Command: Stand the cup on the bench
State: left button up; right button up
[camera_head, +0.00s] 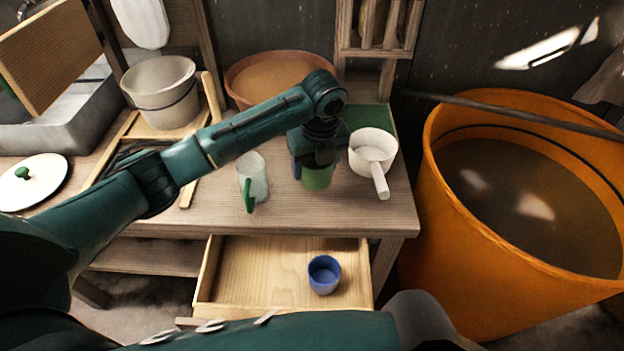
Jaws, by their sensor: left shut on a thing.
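My left arm reaches from the left over the bench (340,213). Its gripper (318,160) points down and is shut on a green cup (316,179). The cup is upright, with its upper part hidden by the gripper. It is over the bench top or on it; I cannot tell whether its base touches. A blue cup (324,274) stands upright in the open drawer (250,270) below the bench top. My right gripper is not in view; part of my own body crosses the bottom of the picture.
A clear mug with a green handle (252,178) is left of the green cup, and a white handled pan (372,150) is close on its right. A brown bowl (238,78) and whitish pot (163,92) stand behind. A large orange tub (440,215) is right of the bench.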

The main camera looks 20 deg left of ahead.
pick_arm(q)
jog(key=shift+f, duration=3.55)
jog(key=shift+f, duration=0.15)
jog(key=o, duration=1.1)
jog(key=shift+c, duration=0.2)
